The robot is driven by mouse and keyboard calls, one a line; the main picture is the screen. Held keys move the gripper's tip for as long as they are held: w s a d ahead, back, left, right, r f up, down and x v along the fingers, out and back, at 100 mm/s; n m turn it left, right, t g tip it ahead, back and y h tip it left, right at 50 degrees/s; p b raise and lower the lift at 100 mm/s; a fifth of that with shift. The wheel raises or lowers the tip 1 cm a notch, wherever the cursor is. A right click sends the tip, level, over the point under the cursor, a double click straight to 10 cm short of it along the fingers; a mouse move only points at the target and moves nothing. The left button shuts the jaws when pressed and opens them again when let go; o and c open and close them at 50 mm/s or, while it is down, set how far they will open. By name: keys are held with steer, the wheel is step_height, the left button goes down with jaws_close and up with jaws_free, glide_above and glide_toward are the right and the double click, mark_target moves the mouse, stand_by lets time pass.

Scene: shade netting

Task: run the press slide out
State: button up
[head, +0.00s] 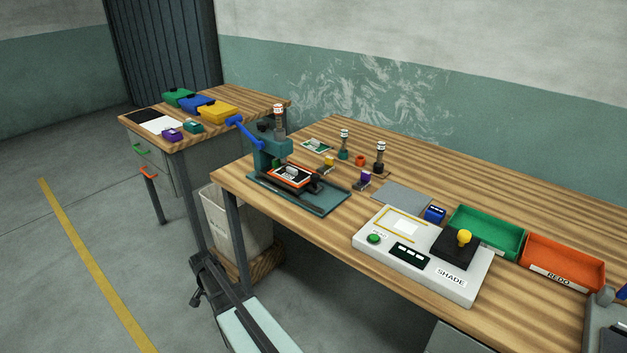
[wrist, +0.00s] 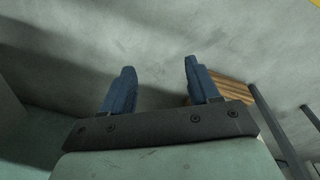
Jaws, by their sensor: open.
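The teal press (head: 268,157) stands at the left end of the long bench, with a blue lever (head: 245,133) reaching up to the left. Its slide (head: 292,176), an orange-rimmed tray with a pale piece in it, lies at the foot of the press. Dark rails (head: 328,200) run from it toward the front right. My gripper (wrist: 158,72) is open and empty in the wrist view, its two blue fingers apart over bare floor. In the head view my gripper is low, in front of the bench's left end and well apart from the press.
A pale bin (head: 235,225) stands under the bench's left end. Beside the press are stamps and small blocks. A white SHADE box (head: 420,265), a green tray (head: 487,232) and an orange REDO tray (head: 562,262) stand to the right. Open floor lies at left.

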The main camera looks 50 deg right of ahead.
steer(key=w+d+r+m+t+h, duration=0.15)
steer(key=w+d+r+m, duration=0.35)
steer(key=w+d+r, duration=0.75)
steer(key=d+r+m, duration=0.1)
steer(key=d+r, duration=0.2)
steer(key=r, duration=0.3)
steer(key=d+r+m+t, duration=0.1)
steer(key=d+r, duration=0.2)
steer(key=r, duration=0.3)
steer(key=w+d+r+m+h, duration=0.1)
steer(key=d+r, duration=0.2)
steer(key=r, duration=0.3)
steer(key=shift+d+r+t, duration=0.25)
steer(key=shift+d+r, duration=0.05)
steer(key=shift+d, duration=0.1)
steer(key=g, duration=0.4)
glide_toward(315, 175)
steer(key=shift+m+h, duration=0.35)
steer(key=shift+m, duration=0.05)
steer(key=x, duration=0.8)
steer(key=shift+a+f, duration=0.2)
steer(key=shift+f, duration=0.15)
steer(key=shift+c, duration=0.3)
jaws_close()
